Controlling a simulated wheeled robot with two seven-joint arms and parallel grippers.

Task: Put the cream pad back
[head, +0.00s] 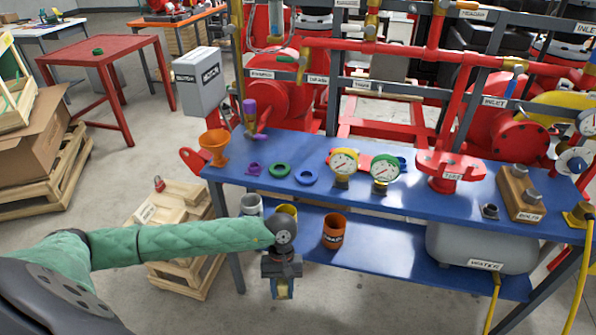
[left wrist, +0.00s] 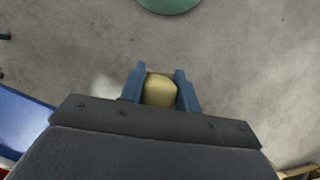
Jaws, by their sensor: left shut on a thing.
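My left gripper (head: 283,291) hangs in front of the blue bench (head: 225,182), below the level of its top. It is shut on the cream pad (left wrist: 160,91), a rounded cream-yellow thing between the blue fingers in the left wrist view. In the head view only a small yellowish part of the pad (head: 282,288) shows between the fingers. The pad is clear of any surface, with bare floor behind it in the left wrist view. My right gripper is not in view.
The bench top holds an orange funnel (head: 214,146), coloured rings, two gauges, a red flanged part (head: 451,168) and a bolts block (head: 520,194). Cups, including an orange one (head: 334,232), stand on the lower shelf. A wooden crate (head: 168,212) stands left of the bench. The floor in front is clear.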

